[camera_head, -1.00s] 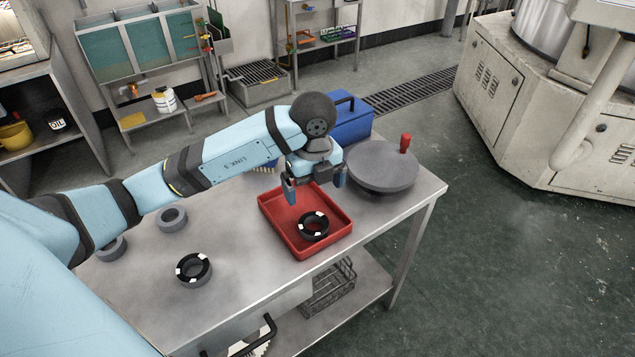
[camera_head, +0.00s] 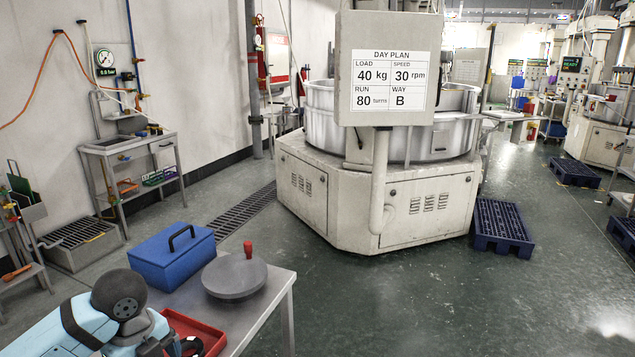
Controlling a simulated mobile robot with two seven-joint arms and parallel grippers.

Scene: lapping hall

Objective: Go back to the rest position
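My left arm comes in at the bottom left, with its dark round wrist joint above the table's near end. The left gripper (camera_head: 158,347) is beside the red tray (camera_head: 212,338) and is mostly cut off by the bottom edge, so its fingers cannot be judged. A dark ring (camera_head: 191,346) shows partly in the tray, next to the gripper. My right arm and gripper are out of view.
On the steel table (camera_head: 268,298) stand a blue box (camera_head: 172,258) and a round grey plate (camera_head: 234,277) with a red knob. A large lapping machine (camera_head: 330,195) bears a day plan board (camera_head: 388,70). A dark pallet (camera_head: 502,226) lies beside it.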

